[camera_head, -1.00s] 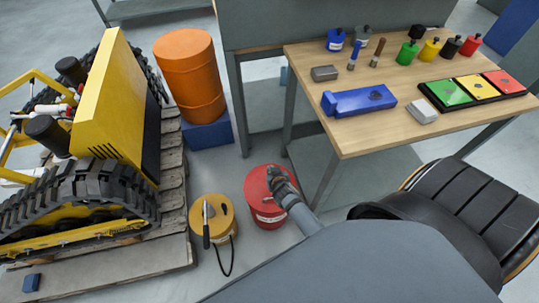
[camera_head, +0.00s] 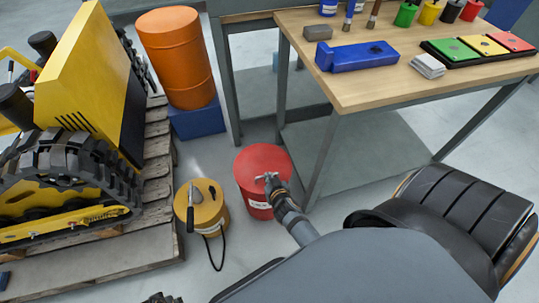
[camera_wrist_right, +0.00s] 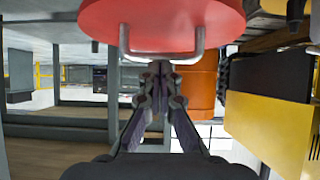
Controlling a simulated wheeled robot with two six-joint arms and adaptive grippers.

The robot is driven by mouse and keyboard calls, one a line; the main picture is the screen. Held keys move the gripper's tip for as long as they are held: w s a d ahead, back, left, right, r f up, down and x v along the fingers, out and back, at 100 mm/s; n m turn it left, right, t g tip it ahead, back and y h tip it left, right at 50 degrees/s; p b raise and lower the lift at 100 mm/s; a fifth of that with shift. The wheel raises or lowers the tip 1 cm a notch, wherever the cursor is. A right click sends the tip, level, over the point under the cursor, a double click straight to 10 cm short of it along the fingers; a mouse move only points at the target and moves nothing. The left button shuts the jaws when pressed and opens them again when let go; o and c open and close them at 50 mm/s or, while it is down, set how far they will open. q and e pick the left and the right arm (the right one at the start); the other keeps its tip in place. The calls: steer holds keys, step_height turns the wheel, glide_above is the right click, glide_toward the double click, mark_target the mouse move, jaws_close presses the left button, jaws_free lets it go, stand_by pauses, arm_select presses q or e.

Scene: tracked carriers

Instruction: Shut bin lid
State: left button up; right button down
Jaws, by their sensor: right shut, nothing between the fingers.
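The red bin (camera_head: 244,192) stands on the floor in front of the workbench. Its round red lid (camera_head: 256,157) lies across its top and looks about flat; I cannot tell if it is fully seated. My right gripper (camera_head: 271,181) is over the lid's near right part, shut and empty, at the small metal handle. In the right wrist view the red lid (camera_wrist_right: 160,22) and its U-shaped grey handle (camera_wrist_right: 190,56) show just beyond the shut fingertips (camera_wrist_right: 160,72). I cannot tell if they touch.
A yellow can (camera_head: 205,213) with a tool on top stands left of the bin, a cable beside it. An orange drum (camera_head: 178,62) is behind, on a blue block (camera_head: 198,121). The workbench (camera_head: 385,85) and its leg are close on the right. A yellow tracked machine (camera_head: 85,70) fills the left.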

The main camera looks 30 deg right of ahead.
arm_select(q)
steer(key=shift+w+d+r+b, duration=0.15)
steer(key=shift+r, duration=0.6)
steer(key=shift+w+d+r+b, duration=0.1)
steer(key=shift+d+r+b, duration=0.1)
steer(key=shift+r, duration=0.55)
steer(key=shift+w+d+r+b, duration=0.15)
steer(key=shift+r, duration=0.6)
arm_select(e)
steer(key=shift+s+f, duration=0.2)
steer(key=shift+f, duration=0.6)
steer(key=shift+r, duration=0.1)
